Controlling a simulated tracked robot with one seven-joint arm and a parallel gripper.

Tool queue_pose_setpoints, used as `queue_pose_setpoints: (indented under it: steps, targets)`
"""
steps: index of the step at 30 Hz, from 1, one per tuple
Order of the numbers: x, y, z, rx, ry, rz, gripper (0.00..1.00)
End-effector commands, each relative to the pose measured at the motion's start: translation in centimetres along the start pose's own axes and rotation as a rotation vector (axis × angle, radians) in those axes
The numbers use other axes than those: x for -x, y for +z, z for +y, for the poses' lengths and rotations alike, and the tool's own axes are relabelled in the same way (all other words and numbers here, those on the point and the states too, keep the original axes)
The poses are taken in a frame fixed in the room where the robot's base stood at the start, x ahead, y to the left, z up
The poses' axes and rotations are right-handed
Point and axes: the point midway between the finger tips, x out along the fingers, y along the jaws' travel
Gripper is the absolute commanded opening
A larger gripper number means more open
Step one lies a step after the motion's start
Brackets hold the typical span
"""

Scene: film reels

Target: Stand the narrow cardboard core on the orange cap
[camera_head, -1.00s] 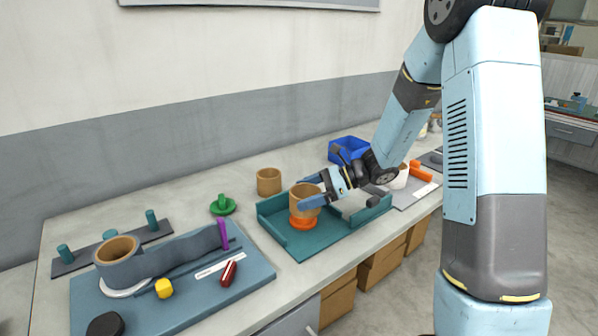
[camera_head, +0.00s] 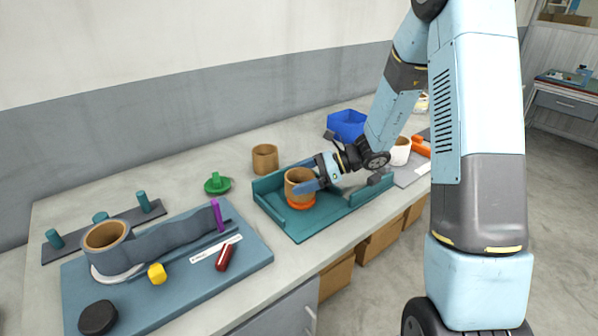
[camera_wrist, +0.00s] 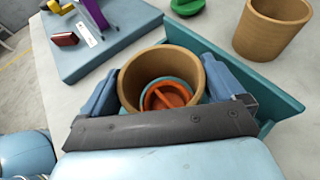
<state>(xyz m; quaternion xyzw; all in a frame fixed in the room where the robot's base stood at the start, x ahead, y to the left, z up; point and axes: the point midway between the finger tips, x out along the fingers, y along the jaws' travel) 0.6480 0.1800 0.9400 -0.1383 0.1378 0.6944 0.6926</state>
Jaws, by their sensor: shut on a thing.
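A tan cardboard core (camera_head: 294,180) stands roughly upright inside the teal tray (camera_head: 330,222). My gripper (camera_head: 308,181) is shut on this core, with blue fingers on opposite sides; they also show in the wrist view (camera_wrist: 164,86). The orange cap (camera_head: 301,206) shows just below the core's lower edge. In the wrist view the orange cap (camera_wrist: 168,97) shows through the core's opening, with teal around it. Whether the core rests on the cap or hangs slightly above it I cannot tell. A second cardboard core (camera_head: 265,158) stands on the bench behind the tray.
A green spool-like piece (camera_head: 217,184) lies left of the tray. The blue board (camera_head: 180,300) at left holds a wrapped reel (camera_head: 107,245), a purple post (camera_head: 218,215), a yellow piece and a red piece. A blue bin (camera_head: 347,124) and white cylinder (camera_head: 400,150) stand toward the right.

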Motion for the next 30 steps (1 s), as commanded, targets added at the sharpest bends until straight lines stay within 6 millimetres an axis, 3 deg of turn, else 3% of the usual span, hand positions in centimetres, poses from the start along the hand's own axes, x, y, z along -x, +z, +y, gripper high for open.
queue_pose_setpoints:
  steps: [30]
  targets:
    - [-0.08,-0.81,-0.1,0.0,-0.001,0.0,0.66]
